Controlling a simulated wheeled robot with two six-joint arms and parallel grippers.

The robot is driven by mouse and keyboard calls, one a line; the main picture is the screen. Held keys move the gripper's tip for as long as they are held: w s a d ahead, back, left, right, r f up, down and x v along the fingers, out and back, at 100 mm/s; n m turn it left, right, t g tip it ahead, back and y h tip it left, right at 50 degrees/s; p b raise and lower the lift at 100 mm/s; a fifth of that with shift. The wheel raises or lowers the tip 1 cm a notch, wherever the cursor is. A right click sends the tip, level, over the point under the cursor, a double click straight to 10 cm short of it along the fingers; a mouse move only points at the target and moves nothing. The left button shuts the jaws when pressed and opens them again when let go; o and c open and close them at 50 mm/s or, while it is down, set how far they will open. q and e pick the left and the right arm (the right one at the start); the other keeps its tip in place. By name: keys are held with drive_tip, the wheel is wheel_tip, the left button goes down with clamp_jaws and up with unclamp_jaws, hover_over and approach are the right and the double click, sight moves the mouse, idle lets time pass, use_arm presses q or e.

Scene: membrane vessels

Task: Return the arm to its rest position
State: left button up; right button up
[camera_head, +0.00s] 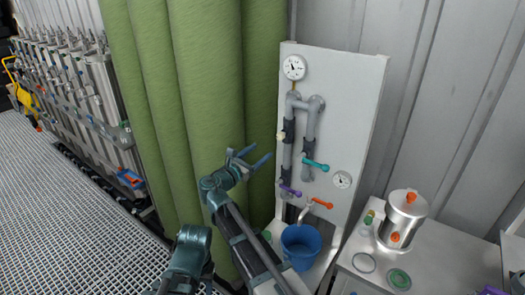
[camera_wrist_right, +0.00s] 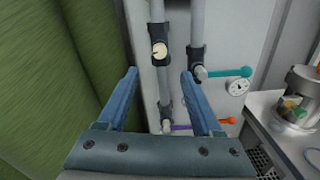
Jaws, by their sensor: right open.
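The gripper touches nothing that I can see. My right arm (camera_head: 245,235) reaches up from the bottom of the head view. My left gripper is not in view.
The white panel (camera_head: 345,90) carries gauges, a teal valve handle (camera_head: 315,164), a purple handle (camera_head: 290,190) and an orange handle (camera_head: 322,203). A blue bucket (camera_head: 301,246) stands below. A steel pot (camera_head: 402,220) stands on the right counter.

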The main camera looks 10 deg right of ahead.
drive_tip(key=s+d+f+m+g+y, duration=0.3)
drive_tip(key=s+f+m+g+y, duration=0.1)
drive_tip(key=s+f+m, duration=0.45)
drive_tip(key=s+d+f+m+g+y, duration=0.3)
drive_tip(key=s+f+m+g, duration=0.1)
drive_tip(key=s+f+m, duration=0.4)
drive_tip(key=s+a+f+m+g+y, duration=0.2)
drive_tip(key=s+a, duration=0.5)
drive_tip(key=a, duration=0.2)
drive_tip(key=s+a+f+m+g+y, duration=0.1)
drive_tip(key=s+a+f+y, duration=0.2)
drive_tip(key=s+a, duration=0.4)
drive_tip(key=shift+a+f+m+g+y, duration=0.2)
drive_tip(key=shift+a+m+g+y, duration=0.15)
drive_tip(key=shift+a, duration=0.6)
